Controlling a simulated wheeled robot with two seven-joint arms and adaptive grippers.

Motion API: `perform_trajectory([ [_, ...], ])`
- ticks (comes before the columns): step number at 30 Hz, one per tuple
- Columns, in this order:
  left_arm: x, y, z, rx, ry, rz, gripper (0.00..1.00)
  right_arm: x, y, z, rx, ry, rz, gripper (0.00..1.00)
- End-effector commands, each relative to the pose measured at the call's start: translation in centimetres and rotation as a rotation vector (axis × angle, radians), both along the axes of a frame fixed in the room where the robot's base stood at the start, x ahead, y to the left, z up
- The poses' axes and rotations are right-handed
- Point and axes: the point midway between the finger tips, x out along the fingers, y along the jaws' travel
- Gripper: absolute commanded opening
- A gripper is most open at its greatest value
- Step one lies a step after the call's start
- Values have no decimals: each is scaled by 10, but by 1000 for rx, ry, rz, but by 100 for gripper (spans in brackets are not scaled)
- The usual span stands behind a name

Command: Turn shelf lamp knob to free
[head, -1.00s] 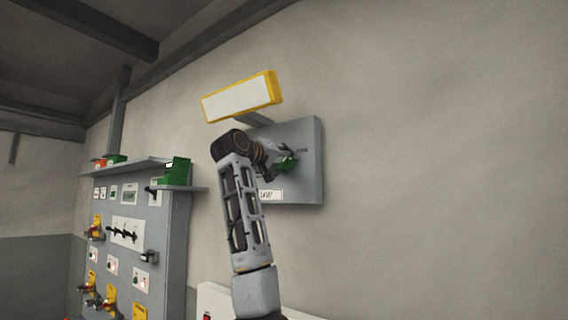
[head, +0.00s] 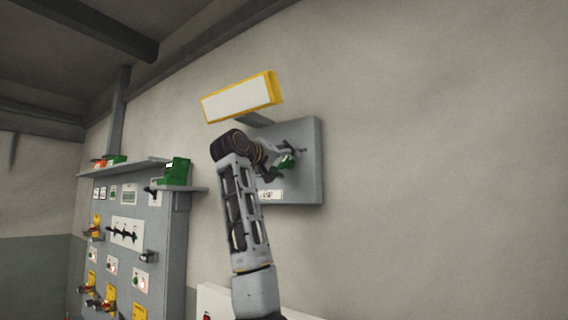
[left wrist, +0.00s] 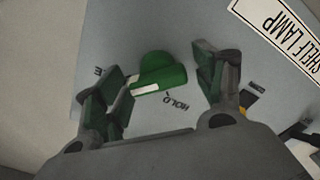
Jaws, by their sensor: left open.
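The shelf lamp knob (left wrist: 160,72) is green with a white mark on its bar, on a grey panel (head: 312,185). In the left wrist view its white-marked end points left, between the word HOLD below it and a partly hidden label ending in E. My left gripper (left wrist: 160,88) is open with its green-padded fingers on either side of the knob. The left finger is close to the marked end; I cannot tell if it touches. The right finger stands clear. In the head view the gripper (head: 285,160) partly covers the knob. My right gripper is out of view.
A SHELF LAMP label (left wrist: 285,32) is on the panel. A lamp with a yellow frame (head: 242,97) juts out above it. A control cabinet (head: 130,245) with several switches stands at the left, with a green box (head: 177,171) on its shelf. The wall at the right is clear.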

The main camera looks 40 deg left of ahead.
Motion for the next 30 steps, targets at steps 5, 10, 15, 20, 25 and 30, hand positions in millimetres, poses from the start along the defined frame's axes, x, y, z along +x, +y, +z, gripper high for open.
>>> perform_trajectory([
  [5, -9, 0, 1, 0, -3, 1, 70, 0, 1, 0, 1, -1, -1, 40],
  [10, -26, -2, 0, 0, -3, 1, 70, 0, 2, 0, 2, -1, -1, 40],
  [15, -49, -5, 1, -1, -4, 1, 70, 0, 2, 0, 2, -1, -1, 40],
  [20, -73, -8, 1, 0, -3, 1, 70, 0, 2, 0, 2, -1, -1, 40],
  [25, -96, -10, 0, 0, -1, 1, 70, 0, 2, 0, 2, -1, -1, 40],
  [30, -112, -12, 0, 0, 0, 1, 70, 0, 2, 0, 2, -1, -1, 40],
])
